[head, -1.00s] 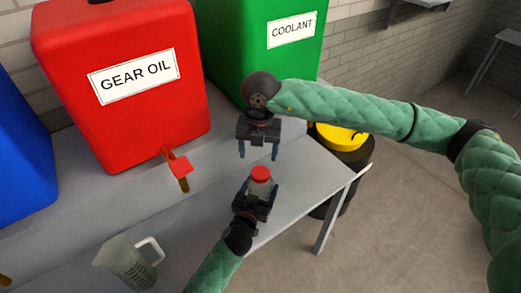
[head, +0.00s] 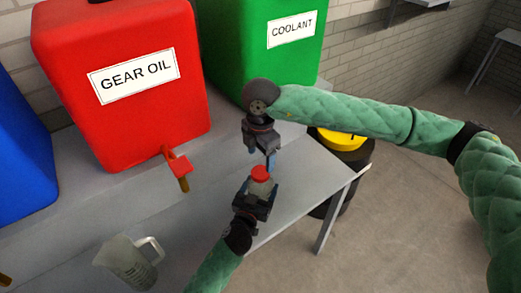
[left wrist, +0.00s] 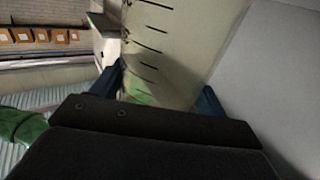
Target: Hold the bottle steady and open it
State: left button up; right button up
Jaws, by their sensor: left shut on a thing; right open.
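The bottle (head: 260,184) has a red cap (head: 260,173) and stands upright at the table's right part. My left gripper (head: 261,190) is shut around its body from the front. In the left wrist view the pale bottle with black graduation marks (left wrist: 165,50) fills the space between the blue fingers. My right gripper (head: 262,157) is open and points down just above the cap, its fingers turned so that one partly hides behind the other. I cannot tell whether a finger touches the cap.
A clear jug (head: 130,262) stands at the front left of the grey table (head: 310,165). A red gear oil tank (head: 125,120) with a red tap (head: 178,166) and a green coolant tank (head: 265,60) stand behind. A black and yellow drum (head: 345,150) is beyond the table's right edge.

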aim_at(260, 172)
jog(key=shift+f, duration=3.1)
